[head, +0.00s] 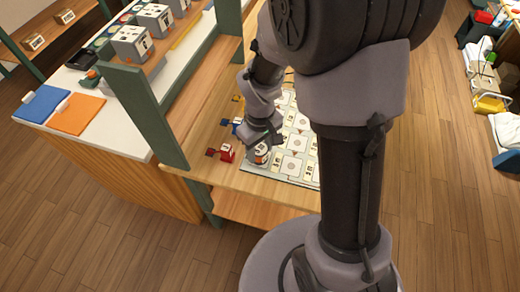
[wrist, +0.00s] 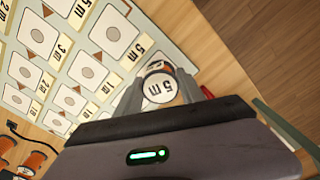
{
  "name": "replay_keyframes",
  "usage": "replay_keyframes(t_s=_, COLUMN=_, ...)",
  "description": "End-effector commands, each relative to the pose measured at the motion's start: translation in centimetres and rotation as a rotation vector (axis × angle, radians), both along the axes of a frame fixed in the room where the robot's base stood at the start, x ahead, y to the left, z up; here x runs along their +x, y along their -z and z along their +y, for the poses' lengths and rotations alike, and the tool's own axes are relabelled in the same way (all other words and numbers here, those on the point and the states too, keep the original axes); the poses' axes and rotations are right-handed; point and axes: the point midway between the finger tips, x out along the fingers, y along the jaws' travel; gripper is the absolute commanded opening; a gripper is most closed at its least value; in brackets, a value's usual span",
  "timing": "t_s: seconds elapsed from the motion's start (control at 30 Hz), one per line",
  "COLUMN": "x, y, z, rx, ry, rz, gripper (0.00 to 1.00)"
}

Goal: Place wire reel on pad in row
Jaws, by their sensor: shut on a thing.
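My gripper (head: 262,146) is shut on a wire reel (head: 262,157) near the front edge of the printed mat (head: 289,176). In the wrist view the reel (wrist: 157,89) shows a white round face marked "5 m", between the fingers of my gripper (wrist: 162,76). The mat (wrist: 122,10) carries rows of pale square pads with grey centre circles and length labels. A "5 m" label (wrist: 137,47) lies just beyond the reel, beside a pad (wrist: 110,34). Whether the reel touches the mat is unclear.
Orange spools (wrist: 34,160) show at the wrist view's lower left. A green shelf post (head: 145,115) rises left of the table. Blue (head: 42,103) and orange (head: 74,114) sheets lie on the white counter.

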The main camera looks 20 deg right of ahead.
Motion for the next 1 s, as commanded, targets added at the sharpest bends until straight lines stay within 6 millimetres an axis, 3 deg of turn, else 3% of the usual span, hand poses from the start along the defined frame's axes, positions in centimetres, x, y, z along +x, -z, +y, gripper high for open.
replay_keyframes(t_s=0.1, x=0.0, y=0.4, z=0.0, rx=0.000, ry=0.000, rz=0.000, gripper=0.02)
replay_keyframes(t_s=0.13, x=0.0, y=0.4, z=0.0, rx=0.000, ry=0.000, rz=0.000, gripper=0.48)
replay_keyframes(t_s=0.23, x=0.0, y=0.3, z=0.0, rx=0.000, ry=0.000, rz=0.000, gripper=0.67)
replay_keyframes(t_s=0.57, x=0.0, y=-0.1, z=0.0, rx=0.000, ry=0.000, rz=0.000, gripper=0.68)
replay_keyframes(t_s=0.67, x=0.1, y=-2.0, z=0.0, rx=0.000, ry=0.000, rz=-0.002, gripper=0.68)
replay_keyframes(t_s=0.9, x=0.1, y=-9.1, z=0.0, rx=0.000, ry=0.000, rz=-0.003, gripper=0.68)
replay_keyframes(t_s=1.0, x=0.0, y=-11.0, z=0.0, rx=0.001, ry=0.001, rz=-0.002, gripper=0.68)
